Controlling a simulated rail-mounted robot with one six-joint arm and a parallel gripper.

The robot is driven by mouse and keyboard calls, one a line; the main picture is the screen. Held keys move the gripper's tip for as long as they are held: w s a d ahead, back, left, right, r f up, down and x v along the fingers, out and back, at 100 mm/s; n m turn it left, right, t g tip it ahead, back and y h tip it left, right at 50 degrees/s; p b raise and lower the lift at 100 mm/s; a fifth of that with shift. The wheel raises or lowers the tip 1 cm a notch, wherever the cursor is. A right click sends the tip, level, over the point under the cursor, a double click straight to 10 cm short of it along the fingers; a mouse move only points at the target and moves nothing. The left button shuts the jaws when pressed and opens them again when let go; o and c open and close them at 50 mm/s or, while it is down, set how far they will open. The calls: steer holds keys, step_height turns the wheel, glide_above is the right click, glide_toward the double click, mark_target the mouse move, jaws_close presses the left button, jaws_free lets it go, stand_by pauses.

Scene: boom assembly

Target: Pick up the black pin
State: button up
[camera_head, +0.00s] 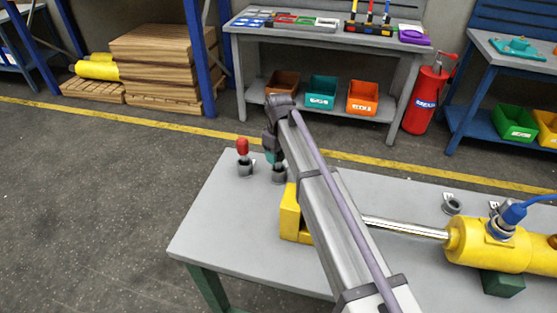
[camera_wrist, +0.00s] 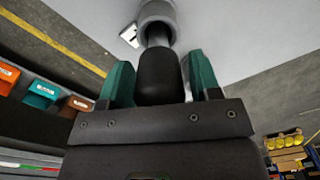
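The black pin (camera_wrist: 158,78) stands in a grey ring-shaped holder (camera_wrist: 157,12) on the table, its dark head toward my gripper. My gripper (camera_wrist: 160,76) has its two green fingers on either side of the dark head, with what look like narrow gaps. Contact is hard to judge. In the head view my gripper (camera_head: 272,157) is low over the holder (camera_head: 279,176) near the table's far edge, and the pin is mostly hidden there behind my gripper and arm.
A red-topped pin (camera_head: 243,149) stands in a grey holder just left of my gripper. A yellow bracket (camera_head: 289,216) and a yellow cylinder (camera_head: 475,245) with a steel rod lie to the right. An empty-looking ring holder (camera_head: 452,205) is behind the cylinder. The table's left part is clear.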

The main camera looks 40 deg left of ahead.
steer(key=c, duration=0.9)
